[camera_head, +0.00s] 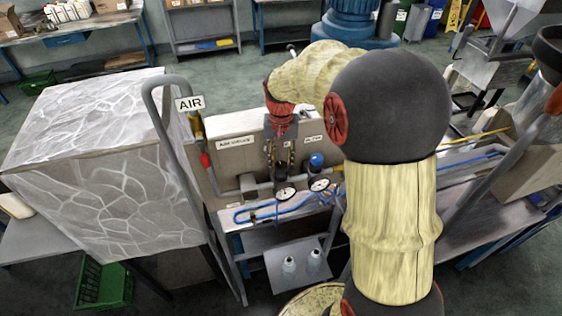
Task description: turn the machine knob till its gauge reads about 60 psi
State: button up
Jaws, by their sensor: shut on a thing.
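A beige machine panel (232,160) stands in the middle, with two round gauges on its front. The left gauge (284,191) has a white dial and dark rim, but its reading is too small to make out. My gripper (280,164) points down just above this gauge, with its fingers shut around the knob there. The fingers mostly hide that knob. The right gauge (319,184) sits beside it, with a blue knob (317,160) above it, clear of my gripper.
A grey pipe frame with an AIR sign (190,103) rises left of the panel. Blue hoses (262,212) run below the gauges. A large marble-patterned box (90,160) fills the left side.

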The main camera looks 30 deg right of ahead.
aim_at(281, 164)
dwell(0.3)
jog(key=o, duration=1.2)
jog(key=shift+c, duration=0.2)
notch_tip(281, 164, up, 12)
dwell(0.4)
